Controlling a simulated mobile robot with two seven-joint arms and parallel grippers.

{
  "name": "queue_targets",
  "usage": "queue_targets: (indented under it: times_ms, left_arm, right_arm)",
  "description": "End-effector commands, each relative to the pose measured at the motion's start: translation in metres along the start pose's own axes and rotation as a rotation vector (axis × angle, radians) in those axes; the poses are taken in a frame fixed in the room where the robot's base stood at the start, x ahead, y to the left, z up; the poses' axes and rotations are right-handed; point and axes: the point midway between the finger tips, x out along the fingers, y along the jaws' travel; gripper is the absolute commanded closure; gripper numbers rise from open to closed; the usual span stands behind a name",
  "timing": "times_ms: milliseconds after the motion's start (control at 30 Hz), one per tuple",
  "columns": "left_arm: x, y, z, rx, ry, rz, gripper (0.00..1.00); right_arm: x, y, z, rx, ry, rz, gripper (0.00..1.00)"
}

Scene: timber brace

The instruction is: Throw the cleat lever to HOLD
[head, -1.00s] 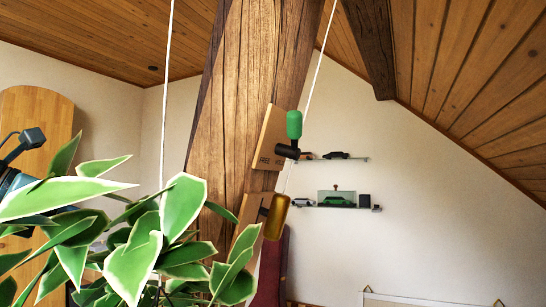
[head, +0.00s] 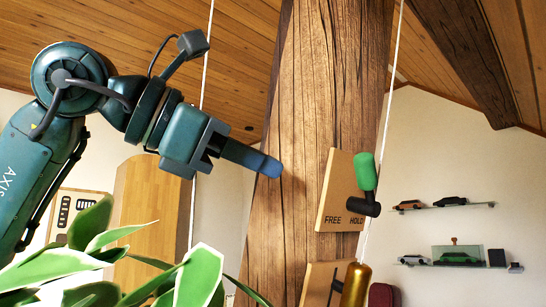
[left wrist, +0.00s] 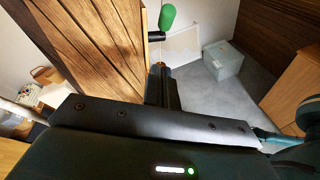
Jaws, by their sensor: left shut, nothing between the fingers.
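The cleat lever has a green grip (head: 365,171) on a dark pivot (head: 364,206). It stands nearly upright, tipped slightly left, in front of a wooden plate (head: 335,190) marked FREE at left and HOLD at right. The pivot hides part of the plate's right edge. My left gripper (head: 270,166) is shut and empty, left of the plate and apart from the lever, at about the green grip's height. In the left wrist view the green grip (left wrist: 167,17) shows beyond the fingers (left wrist: 161,70). My right gripper is not in view.
A thick timber post (head: 290,110) stands behind the plate. A white rope (head: 392,80) runs down behind the lever, and a brass piece (head: 355,285) hangs below. Leafy plant (head: 190,275) fills the lower left. Shelves with model cars (head: 450,202) are at right.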

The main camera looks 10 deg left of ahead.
Motion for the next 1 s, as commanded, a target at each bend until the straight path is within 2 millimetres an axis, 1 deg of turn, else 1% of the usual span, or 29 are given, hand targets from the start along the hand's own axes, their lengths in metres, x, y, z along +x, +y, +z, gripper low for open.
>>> queue_targets:
  times_ms: [33, 100, 333, 400, 500, 633, 1000]
  left_arm:
    - [0.011, 0.000, 0.001, -0.001, 0.003, -0.005, 1.00]
    - [0.027, -0.001, 0.001, -0.001, 0.003, -0.006, 1.00]
    - [0.075, 0.000, 0.001, -0.002, 0.002, -0.004, 1.00]
    - [0.082, 0.001, 0.013, 0.000, -0.001, -0.003, 1.00]
    - [0.091, 0.001, 0.021, -0.001, -0.001, -0.002, 1.00]
    - [0.099, 0.001, 0.027, -0.002, 0.000, 0.000, 1.00]
    - [0.101, 0.001, 0.028, -0.002, -0.001, 0.000, 1.00]
  right_arm:
    - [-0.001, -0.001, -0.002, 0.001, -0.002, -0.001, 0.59]
    - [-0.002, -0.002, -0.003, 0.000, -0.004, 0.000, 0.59]
    - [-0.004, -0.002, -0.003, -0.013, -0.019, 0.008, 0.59]
    - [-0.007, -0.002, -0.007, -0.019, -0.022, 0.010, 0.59]
    - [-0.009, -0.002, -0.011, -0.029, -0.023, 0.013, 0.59]
    - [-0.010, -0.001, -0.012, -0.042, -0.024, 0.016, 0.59]
    - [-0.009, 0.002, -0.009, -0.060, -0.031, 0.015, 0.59]
